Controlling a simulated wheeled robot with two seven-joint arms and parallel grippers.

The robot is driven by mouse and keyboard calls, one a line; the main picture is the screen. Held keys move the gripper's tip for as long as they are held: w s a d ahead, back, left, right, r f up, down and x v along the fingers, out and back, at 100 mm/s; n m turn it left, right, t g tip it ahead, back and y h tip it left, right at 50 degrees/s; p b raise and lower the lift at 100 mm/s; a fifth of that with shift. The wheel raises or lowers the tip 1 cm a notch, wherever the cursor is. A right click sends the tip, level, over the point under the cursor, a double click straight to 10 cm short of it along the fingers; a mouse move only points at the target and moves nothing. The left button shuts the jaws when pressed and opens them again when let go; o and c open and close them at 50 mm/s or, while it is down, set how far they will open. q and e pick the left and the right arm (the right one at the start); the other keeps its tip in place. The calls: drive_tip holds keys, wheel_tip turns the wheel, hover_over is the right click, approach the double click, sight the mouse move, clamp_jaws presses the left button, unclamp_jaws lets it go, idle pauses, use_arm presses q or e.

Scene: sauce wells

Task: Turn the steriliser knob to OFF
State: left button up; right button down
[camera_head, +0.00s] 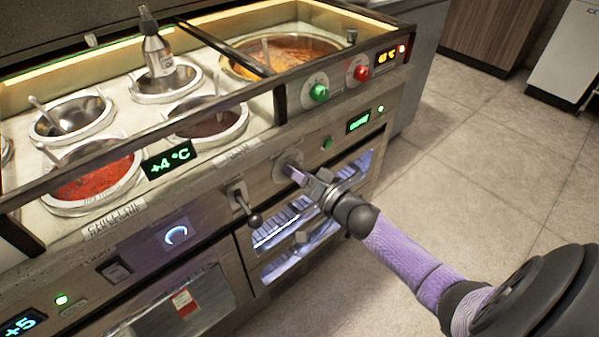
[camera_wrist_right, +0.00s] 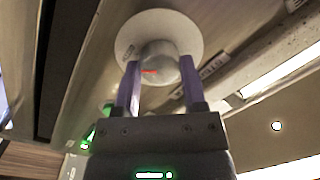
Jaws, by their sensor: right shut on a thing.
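The steriliser knob (camera_wrist_right: 158,64) is a silver-grey round knob with a red mark, set on a white round dial plate (camera_wrist_right: 183,22). In the head view the dial plate (camera_head: 280,170) sits on the counter's front panel, with the knob mostly hidden by my fingers. My right gripper (camera_head: 297,173) reaches it from the front right. In the wrist view its two purple fingers (camera_wrist_right: 158,78) stand on either side of the knob, shut on it. The dial's lettering is too small to read. My left gripper is not in view.
A black-ended lever (camera_head: 248,205) juts out left of the knob. A green knob (camera_head: 319,93) and a red knob (camera_head: 361,73) sit above right. A green display (camera_head: 358,121) is to the right. Lit glass-fronted compartments (camera_head: 290,222) lie below. The floor (camera_head: 480,150) at right is clear.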

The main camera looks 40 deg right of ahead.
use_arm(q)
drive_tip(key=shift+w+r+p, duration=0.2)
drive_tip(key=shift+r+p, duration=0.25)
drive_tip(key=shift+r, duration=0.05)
use_arm(e)
drive_tip(key=n+h, duration=0.1)
drive_tip(key=n, duration=1.2)
drive_tip(key=n+h, duration=0.1)
drive_tip(key=n, duration=1.3)
drive_tip(key=shift+a, duration=0.2)
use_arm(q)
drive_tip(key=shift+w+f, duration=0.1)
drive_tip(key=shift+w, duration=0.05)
use_arm(e)
drive_tip(key=shift+h, duration=0.4)
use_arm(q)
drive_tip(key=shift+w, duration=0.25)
use_arm(e)
drive_tip(key=shift+n, duration=0.3)
